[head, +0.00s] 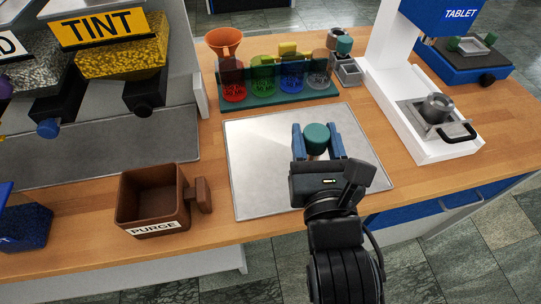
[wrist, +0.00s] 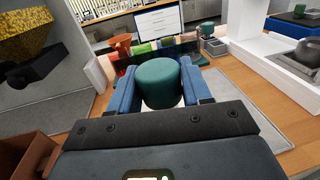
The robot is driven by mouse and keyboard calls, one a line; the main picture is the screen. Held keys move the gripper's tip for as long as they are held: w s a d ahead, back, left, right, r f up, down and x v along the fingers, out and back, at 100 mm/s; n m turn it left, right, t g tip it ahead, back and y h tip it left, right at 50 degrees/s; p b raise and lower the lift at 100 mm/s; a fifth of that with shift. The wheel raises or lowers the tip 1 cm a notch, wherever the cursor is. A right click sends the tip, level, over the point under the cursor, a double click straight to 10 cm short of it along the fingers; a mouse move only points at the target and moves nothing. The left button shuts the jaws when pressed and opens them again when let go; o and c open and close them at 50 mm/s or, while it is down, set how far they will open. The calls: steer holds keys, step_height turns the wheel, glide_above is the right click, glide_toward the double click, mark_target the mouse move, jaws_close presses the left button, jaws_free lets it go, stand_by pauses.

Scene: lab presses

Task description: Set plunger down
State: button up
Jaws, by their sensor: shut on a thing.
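My gripper (head: 316,126) is shut on the plunger (head: 316,137), which has a dark green knob and a pale stem below it. The blue fingers stand on either side of the knob. In the wrist view the plunger (wrist: 162,83) sits upright between the fingers, and its lower end is hidden. It is over the grey metal plate (head: 260,155) on the wooden counter; I cannot tell whether it touches the plate.
A green rack (head: 280,98) of coloured cups stands behind the plate. Beside it a green-knobbed piece (head: 344,45) stands by grey holders. The brown PURGE bin (head: 150,205) is left, the white TABLET press (head: 405,100) right. The plate's left half is clear.

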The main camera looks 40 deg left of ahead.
steer(key=a+f+b, duration=0.2)
steer(key=f, duration=0.1)
steer(key=s+a+f+b, duration=0.1)
steer(key=a+f+b, duration=0.1)
steer(key=a, duration=0.1)
steer(key=a+f+b, duration=0.2)
steer(key=f+b, duration=0.1)
steer(key=shift+s+a+f, duration=0.25)
steer(key=shift+a+f, duration=0.05)
steer(key=shift+f, duration=0.05)
steer(key=shift+r, duration=0.1)
stand_by(0.3)
steer(key=o, duration=1.3)
steer(key=shift+o, duration=0.2)
